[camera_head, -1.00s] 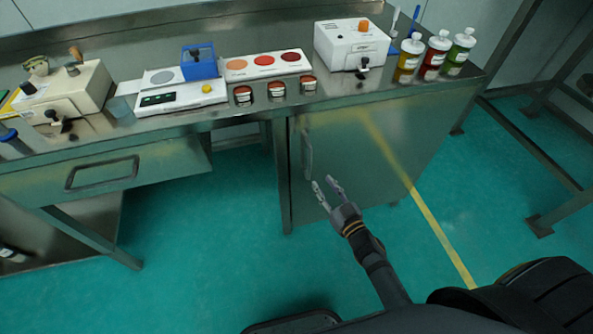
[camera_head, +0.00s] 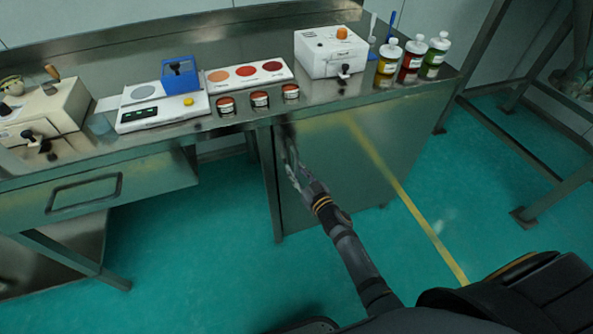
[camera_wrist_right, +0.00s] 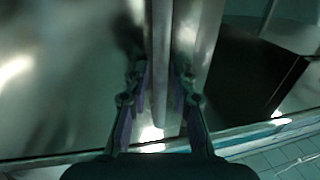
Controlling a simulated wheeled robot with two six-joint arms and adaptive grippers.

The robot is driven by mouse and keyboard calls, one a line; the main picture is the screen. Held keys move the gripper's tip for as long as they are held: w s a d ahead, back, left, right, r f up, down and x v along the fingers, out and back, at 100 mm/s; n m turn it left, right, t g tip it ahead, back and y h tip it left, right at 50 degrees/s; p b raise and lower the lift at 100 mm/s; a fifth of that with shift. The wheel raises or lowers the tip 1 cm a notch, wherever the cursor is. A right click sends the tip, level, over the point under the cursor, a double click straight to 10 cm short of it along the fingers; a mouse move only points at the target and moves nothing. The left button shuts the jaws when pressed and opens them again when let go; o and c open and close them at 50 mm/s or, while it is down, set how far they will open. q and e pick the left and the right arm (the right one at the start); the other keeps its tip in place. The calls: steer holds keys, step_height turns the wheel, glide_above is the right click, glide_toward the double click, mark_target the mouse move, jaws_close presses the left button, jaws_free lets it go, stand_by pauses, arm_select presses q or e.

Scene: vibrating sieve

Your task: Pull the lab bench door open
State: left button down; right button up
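The lab bench door (camera_head: 345,175) is a shiny steel panel under the right part of the bench, and it looks closed. Its upright handle near the left edge is mostly hidden by my right gripper in the head view. In the right wrist view the handle (camera_wrist_right: 159,60) is a vertical bar between the two fingers of my right gripper (camera_wrist_right: 158,78). The fingers stand apart on either side of it, with visible gaps. In the head view my right gripper (camera_head: 291,158) is at the handle. My left gripper is in neither view.
The bench top (camera_head: 200,132) carries a scale (camera_head: 160,112), a sample tray (camera_head: 245,77), small jars, a white device (camera_head: 328,54) and several bottles. A drawer (camera_head: 85,192) sits at left. The green floor (camera_head: 200,245) before the bench is clear.

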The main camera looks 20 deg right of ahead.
jaws_close()
steer(key=shift+s, duration=0.1)
stand_by(0.3)
